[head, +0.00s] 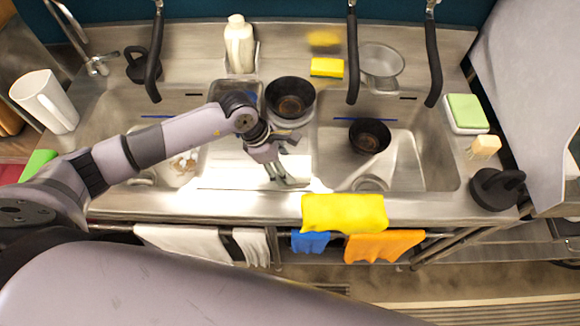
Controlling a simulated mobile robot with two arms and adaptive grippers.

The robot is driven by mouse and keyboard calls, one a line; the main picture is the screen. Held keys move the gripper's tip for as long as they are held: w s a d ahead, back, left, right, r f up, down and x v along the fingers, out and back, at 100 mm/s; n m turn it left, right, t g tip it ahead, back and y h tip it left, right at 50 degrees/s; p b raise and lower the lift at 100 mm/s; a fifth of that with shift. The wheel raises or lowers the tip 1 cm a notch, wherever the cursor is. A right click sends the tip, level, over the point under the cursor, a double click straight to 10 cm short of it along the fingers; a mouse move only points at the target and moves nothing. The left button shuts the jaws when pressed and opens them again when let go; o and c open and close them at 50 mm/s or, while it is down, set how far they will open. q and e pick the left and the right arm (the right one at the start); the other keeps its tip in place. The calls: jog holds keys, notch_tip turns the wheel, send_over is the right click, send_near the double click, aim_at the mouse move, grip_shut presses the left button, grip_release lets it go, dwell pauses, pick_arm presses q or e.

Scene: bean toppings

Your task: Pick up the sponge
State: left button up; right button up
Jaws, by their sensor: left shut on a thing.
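A yellow sponge (327,68) lies on the back counter behind the sinks, with a yellow reflection on the backsplash behind it. A green sponge (466,111) sits on a white holder at the right. A green piece (38,165), perhaps another sponge, shows partly behind my arm at the far left. My left gripper (284,180) points down over the metal between the two basins, apart from these sponges. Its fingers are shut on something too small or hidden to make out. My right gripper is out of view.
A dark pot (290,97) and a dark bowl (369,137) stand close to my left gripper. A yellow cloth (344,213) hangs over the front edge. The right basin is partly free.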

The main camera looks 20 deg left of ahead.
aim_at(284, 165)
pick_arm(q)
jog(key=shift+c, duration=1.4)
jog(key=shift+r, duration=0.15)
jog(key=shift+w+r, duration=0.1)
jog(key=shift+r, duration=0.15)
notch_tip(284, 165, up, 19)
jog(key=b, duration=0.5)
jog(key=shift+r, duration=0.15)
